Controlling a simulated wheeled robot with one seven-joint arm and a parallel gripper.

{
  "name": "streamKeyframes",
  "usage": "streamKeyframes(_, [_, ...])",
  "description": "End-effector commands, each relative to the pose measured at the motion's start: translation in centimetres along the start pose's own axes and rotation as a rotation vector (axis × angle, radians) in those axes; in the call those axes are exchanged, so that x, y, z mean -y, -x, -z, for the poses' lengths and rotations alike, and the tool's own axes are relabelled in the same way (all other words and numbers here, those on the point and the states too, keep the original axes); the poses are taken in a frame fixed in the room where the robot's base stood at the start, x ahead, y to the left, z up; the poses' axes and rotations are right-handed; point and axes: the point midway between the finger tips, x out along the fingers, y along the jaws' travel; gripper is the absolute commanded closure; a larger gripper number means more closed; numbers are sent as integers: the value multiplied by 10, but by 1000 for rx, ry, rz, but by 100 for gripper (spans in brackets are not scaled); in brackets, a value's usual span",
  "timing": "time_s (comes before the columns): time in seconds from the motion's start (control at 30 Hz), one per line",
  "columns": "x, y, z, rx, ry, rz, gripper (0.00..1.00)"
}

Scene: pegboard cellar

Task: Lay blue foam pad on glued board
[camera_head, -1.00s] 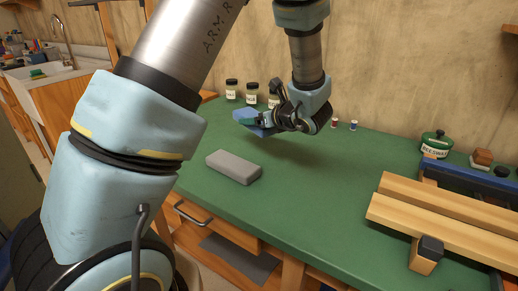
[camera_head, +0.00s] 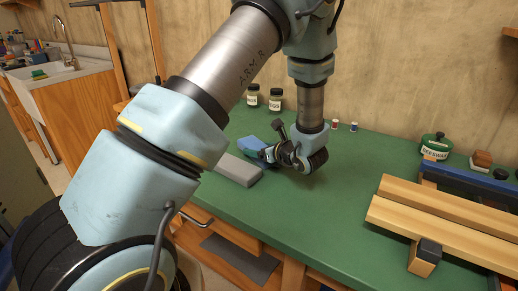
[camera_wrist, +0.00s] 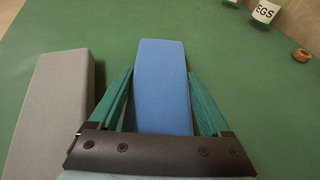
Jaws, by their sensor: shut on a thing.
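The blue foam pad (camera_head: 252,143) is held in my gripper (camera_head: 266,153), low over the green bench just behind a grey block (camera_head: 238,170). In the wrist view the blue pad (camera_wrist: 162,85) lies lengthwise between the two green fingers of my gripper (camera_wrist: 159,76), which are shut on its sides. Whether the pad touches the bench is not clear. Pale wooden boards (camera_head: 440,220) lie side by side with a clamp at the right of the bench; I take these as the glued board.
The grey block (camera_wrist: 50,110) is close left of my gripper in the wrist view. Jars (camera_head: 276,98) and small spools (camera_head: 353,127) stand at the back. A green beeswax tin (camera_head: 435,146) is behind the boards. The bench middle (camera_head: 310,215) is clear.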

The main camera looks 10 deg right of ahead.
Motion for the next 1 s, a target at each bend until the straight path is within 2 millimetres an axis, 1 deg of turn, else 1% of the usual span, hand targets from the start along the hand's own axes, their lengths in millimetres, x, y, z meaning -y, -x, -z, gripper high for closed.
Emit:
streamKeyframes(0.17, [0,-2,4,0,-1,0,71])
streamKeyframes(0.2, [0,-1,3,0,0,0,15])
streamKeyframes(0.33, [0,-1,2,0,-1,0,1])
streamKeyframes(0.6, [0,-1,1,0,-1,0,0])
streamKeyframes(0.7, [0,4,-1,0,-1,2,0])
streamKeyframes(0.77, [1,12,0,0,0,4,0])
streamKeyframes(0.87, [1,31,1,1,-1,4,0])
streamKeyframes(1.0, [1,62,1,0,0,5,0])
